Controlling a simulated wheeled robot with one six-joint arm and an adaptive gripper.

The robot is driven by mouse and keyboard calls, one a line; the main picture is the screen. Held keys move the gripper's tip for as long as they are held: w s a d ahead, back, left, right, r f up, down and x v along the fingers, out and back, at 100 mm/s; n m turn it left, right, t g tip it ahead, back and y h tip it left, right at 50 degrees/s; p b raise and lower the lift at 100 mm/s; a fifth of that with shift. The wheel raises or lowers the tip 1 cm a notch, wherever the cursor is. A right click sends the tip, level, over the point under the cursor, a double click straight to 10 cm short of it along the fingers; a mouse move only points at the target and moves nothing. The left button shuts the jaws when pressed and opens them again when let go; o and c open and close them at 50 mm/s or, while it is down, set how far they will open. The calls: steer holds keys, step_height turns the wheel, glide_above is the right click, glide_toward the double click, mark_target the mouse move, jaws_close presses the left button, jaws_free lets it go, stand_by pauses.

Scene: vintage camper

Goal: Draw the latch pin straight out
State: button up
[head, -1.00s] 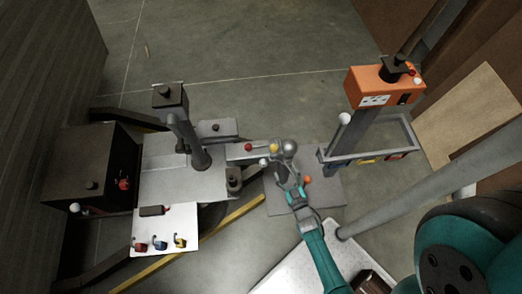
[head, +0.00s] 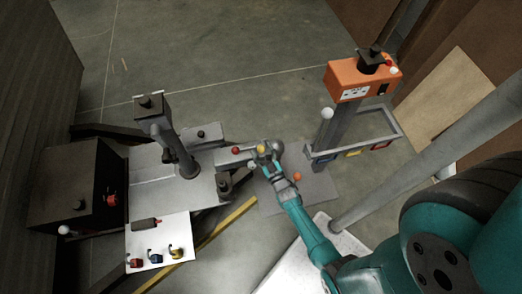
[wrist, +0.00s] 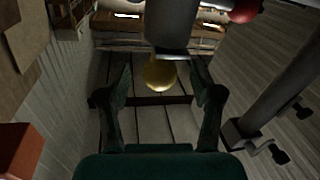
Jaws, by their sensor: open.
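A yellow round knob (head: 261,149), which looks like the head of the latch pin, is on the grey coupler at the end of the metal arm (head: 232,158). In the wrist view the yellow knob (wrist: 160,74) sits below a dark cylindrical part (wrist: 172,25), centred between my fingers. My gripper (head: 269,154) is right at the coupler. Its two fingers stand apart on either side of the knob in the wrist view (wrist: 159,92), with visible gaps. The pin's shaft is hidden.
A red knob (head: 236,150) is to the left of the yellow one, and an orange ball (head: 297,177) is near my gripper. An orange box (head: 348,82) on a grey post stands at right. A grey rail (head: 400,130) runs beside it. Open floor lies behind.

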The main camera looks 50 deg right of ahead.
steer(key=shift+w+d, duration=0.2)
steer(key=shift+w, duration=0.35)
jaws_close()
steer(key=shift+r, duration=4.9)
